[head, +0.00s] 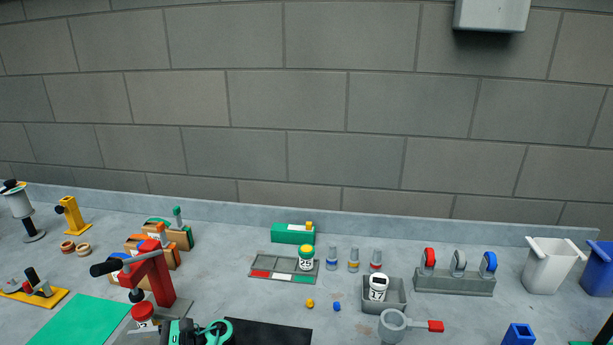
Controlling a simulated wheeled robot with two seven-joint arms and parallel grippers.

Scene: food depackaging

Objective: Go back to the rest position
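Neither my left nor my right gripper shows in the head view, and no arm of mine can be made out. A black and teal object (200,332) is cut off by the bottom edge beside the red press; I cannot tell what it is. The red press (150,275) with a black handle stands at the left front, over a jar with a red lid (143,314). A white jar with a yellow lid (306,258) stands on the grey tray with coloured labels (262,265). Another white jar (378,288) sits in a grey bin (398,296).
A green mat (75,322) and a dark mat (268,334) lie at the front. A grey scoop with a red handle (394,325) lies right of centre. A wall closes the back.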

